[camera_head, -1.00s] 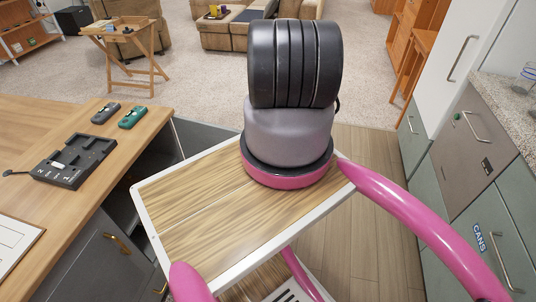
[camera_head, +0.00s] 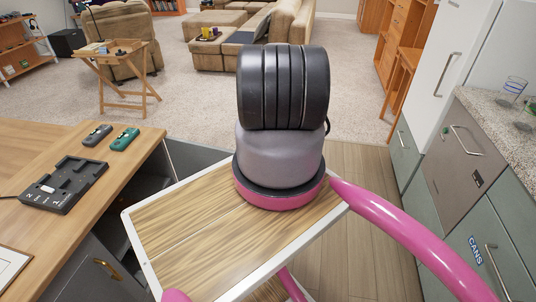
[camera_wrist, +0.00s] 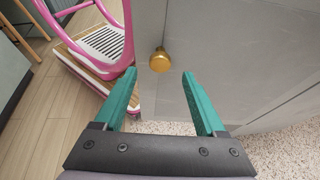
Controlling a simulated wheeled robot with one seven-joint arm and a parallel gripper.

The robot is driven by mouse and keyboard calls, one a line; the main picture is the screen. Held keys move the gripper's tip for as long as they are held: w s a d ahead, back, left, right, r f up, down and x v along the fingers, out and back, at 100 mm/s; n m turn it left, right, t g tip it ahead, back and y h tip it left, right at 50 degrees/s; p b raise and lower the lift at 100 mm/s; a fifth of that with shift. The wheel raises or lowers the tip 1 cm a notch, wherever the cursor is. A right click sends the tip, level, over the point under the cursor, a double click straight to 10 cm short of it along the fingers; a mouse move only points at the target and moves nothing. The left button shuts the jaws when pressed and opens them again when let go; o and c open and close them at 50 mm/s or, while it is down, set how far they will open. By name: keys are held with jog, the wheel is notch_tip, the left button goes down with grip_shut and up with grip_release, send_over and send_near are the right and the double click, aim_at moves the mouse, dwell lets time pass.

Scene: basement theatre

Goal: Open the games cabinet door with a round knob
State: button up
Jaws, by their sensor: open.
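A round gold knob (camera_wrist: 160,60) stands out from a plain grey cabinet door (camera_wrist: 215,40) in the wrist view. My gripper (camera_wrist: 160,74) is open, with one green finger to each side of the picture and nothing between them. The knob appears just beyond the fingertips, near the middle of the gap. I cannot tell the exact distance. No contact shows. The door looks shut against the cabinet face, though its edges are only partly in view. My gripper does not show in the head view.
A wooden counter (camera_head: 60,235) with a black tray-like device (camera_head: 62,185) and two small devices stands at the left, above grey cabinets. Green-grey drawers (camera_head: 480,235) line the right. Wooden floor (camera_head: 365,190) lies between, with carpet (camera_head: 195,95) and a folding table (camera_head: 120,60) beyond.

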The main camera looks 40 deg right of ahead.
jog(key=v, duration=0.5)
dwell(0.4)
